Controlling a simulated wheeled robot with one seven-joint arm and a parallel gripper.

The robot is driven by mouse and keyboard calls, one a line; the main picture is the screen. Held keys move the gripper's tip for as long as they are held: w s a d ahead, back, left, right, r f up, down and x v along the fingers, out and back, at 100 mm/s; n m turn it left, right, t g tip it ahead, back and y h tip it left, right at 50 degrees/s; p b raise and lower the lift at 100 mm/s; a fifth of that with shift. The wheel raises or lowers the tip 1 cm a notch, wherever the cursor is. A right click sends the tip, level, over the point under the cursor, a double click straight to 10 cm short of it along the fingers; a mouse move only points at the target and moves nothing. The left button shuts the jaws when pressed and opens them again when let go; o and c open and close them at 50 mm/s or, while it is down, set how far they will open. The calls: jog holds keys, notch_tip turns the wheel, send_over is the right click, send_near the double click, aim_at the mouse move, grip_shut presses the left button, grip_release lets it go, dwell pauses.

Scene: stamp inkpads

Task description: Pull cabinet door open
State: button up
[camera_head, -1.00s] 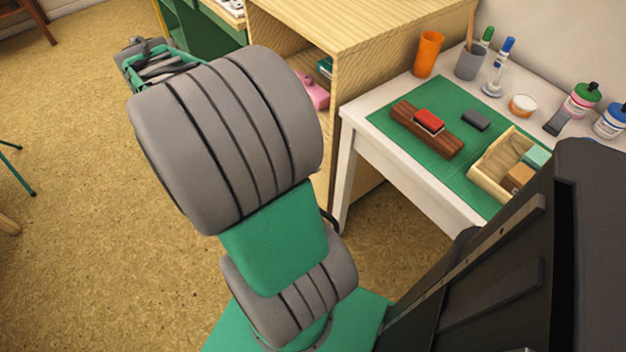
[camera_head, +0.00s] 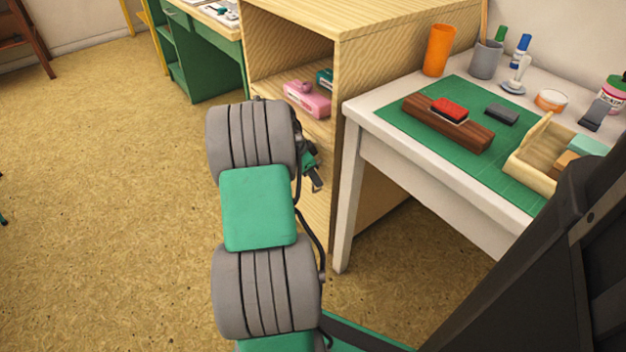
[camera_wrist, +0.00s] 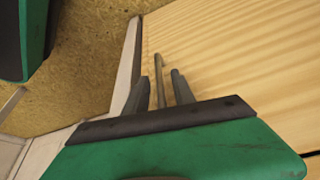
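The light wooden cabinet (camera_head: 395,75) stands left of the white table. Its upper front is an open shelf, and the pale door panel (camera_wrist: 235,60) below fills much of the wrist view. A slim bar handle (camera_wrist: 158,66) stands out from the panel near its left edge. My gripper (camera_wrist: 160,76) is at the handle, one finger on each side of it, with gaps still visible. In the head view my gripper (camera_head: 314,178) shows only partly beside my arm, in front of the cabinet's lower front. The door looks closed; my arm hides much of it.
The white table (camera_head: 375,150) stands close on the right, its front leg near the cabinet. It bears a green mat with a stamp pad and a wooden tray (camera_head: 520,168). Pink items (camera_head: 308,98) lie on the shelf.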

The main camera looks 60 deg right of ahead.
jog(key=shift+c, duration=0.4)
grip_shut()
dwell(1.0)
